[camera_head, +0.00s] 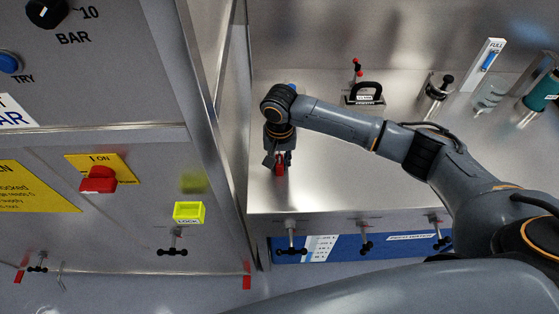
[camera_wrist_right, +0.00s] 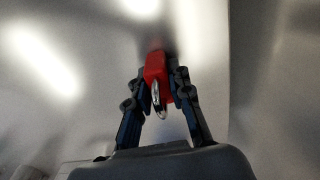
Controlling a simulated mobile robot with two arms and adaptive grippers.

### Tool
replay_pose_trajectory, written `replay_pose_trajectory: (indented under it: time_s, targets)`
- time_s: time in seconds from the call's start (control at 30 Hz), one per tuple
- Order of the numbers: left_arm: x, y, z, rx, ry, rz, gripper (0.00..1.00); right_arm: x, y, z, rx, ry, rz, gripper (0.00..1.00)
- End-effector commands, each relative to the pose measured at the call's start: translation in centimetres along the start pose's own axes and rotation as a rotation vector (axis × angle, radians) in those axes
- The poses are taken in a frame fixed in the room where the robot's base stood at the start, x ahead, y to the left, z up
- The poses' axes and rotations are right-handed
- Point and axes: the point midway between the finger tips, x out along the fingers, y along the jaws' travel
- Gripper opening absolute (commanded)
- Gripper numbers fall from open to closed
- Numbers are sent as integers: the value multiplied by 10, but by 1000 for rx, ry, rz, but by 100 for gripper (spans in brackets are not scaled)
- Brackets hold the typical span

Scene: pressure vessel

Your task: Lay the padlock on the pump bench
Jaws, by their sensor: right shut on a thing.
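The red padlock (camera_wrist_right: 155,68) with its silver shackle is between the fingers of my right gripper (camera_wrist_right: 160,98). In the head view the right gripper (camera_head: 279,163) points down over the left end of the steel pump bench (camera_head: 330,180), and the padlock (camera_head: 280,170) shows as a small red patch at its fingertips. The gripper is shut on the padlock. I cannot tell whether the padlock touches the bench top. My left gripper is not in view.
A panel with a red switch (camera_head: 98,179) and a yellow lock box (camera_head: 188,212) stands to the left. The bench's front left is bare.

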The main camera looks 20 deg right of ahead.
Motion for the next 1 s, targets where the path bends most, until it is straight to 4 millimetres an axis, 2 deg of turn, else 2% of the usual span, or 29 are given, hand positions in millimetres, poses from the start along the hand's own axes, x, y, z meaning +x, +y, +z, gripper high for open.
replay_pose_trajectory:
  time_s: [0.03,0.07,0.17,0.43,0.57,0.67,1.0]
  targets:
    - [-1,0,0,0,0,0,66,2,0,0,1,-1,0,0]
    - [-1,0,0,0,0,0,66,2,0,0,1,-1,0,24]
    - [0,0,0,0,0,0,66,2,0,0,1,-1,0,43]
    - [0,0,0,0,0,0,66,1,0,0,0,-1,0,43]
    - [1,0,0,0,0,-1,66,-5,0,0,-1,0,-1,43]
    - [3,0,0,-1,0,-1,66,-19,-1,0,0,1,-2,43]
    - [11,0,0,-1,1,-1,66,-91,-1,0,0,2,-2,43]
